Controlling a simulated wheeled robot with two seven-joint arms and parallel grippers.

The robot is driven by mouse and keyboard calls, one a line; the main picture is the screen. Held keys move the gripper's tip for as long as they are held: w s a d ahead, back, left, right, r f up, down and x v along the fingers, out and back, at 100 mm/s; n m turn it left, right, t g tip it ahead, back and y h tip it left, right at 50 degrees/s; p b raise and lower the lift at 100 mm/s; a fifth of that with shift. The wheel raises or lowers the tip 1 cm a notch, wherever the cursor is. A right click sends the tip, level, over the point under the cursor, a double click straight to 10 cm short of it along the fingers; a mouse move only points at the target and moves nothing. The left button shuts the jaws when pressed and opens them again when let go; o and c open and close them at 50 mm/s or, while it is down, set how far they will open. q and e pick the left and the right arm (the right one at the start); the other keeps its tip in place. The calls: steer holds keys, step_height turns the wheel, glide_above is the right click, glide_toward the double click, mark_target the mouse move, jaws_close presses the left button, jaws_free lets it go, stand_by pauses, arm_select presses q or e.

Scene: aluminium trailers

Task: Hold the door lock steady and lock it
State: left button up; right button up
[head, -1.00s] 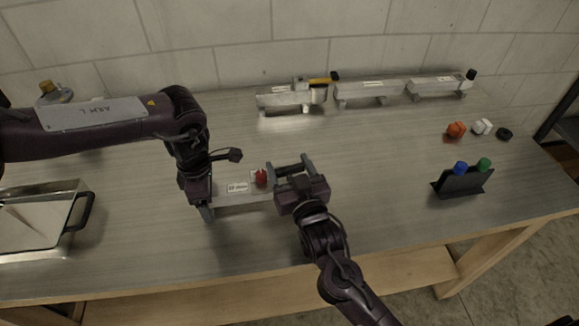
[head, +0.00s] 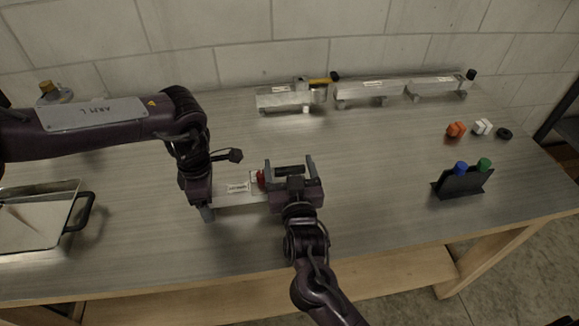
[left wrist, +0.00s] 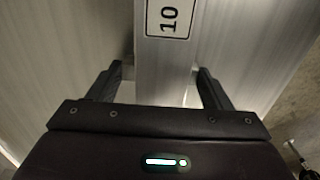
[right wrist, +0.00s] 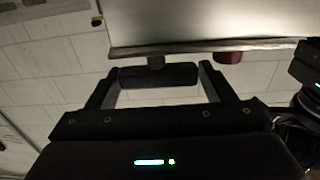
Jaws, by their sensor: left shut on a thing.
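The door lock (head: 232,199) is a grey aluminium bar with a printed label, lying on the table at the centre of the head view. A red part (head: 261,178) sits near its right end and also shows in the right wrist view (right wrist: 228,57). My left gripper (head: 207,211) is shut on the bar's left end; the left wrist view shows the bar (left wrist: 168,75) between its fingers. My right gripper (head: 291,164) is open at the bar's right end. A dark crosspiece (right wrist: 158,75) lies between its fingers, with small gaps at the sides. My right gripper hides the bar's right end.
Several aluminium units (head: 370,91) stand along the back. Orange (head: 456,129) and white (head: 482,127) pieces and a black ring (head: 504,134) lie at right, behind a black holder (head: 462,181) with blue and green caps. A metal tray (head: 40,215) is at far left.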

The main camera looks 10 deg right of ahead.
steer(key=shift+o, duration=1)
steer(key=shift+s, duration=0.2)
steer(key=s, duration=1.1)
steer(key=shift+s, duration=0.35)
arm_select(q)
steer(key=o, duration=1.3)
arm_select(e)
steer(key=shift+a, duration=0.1)
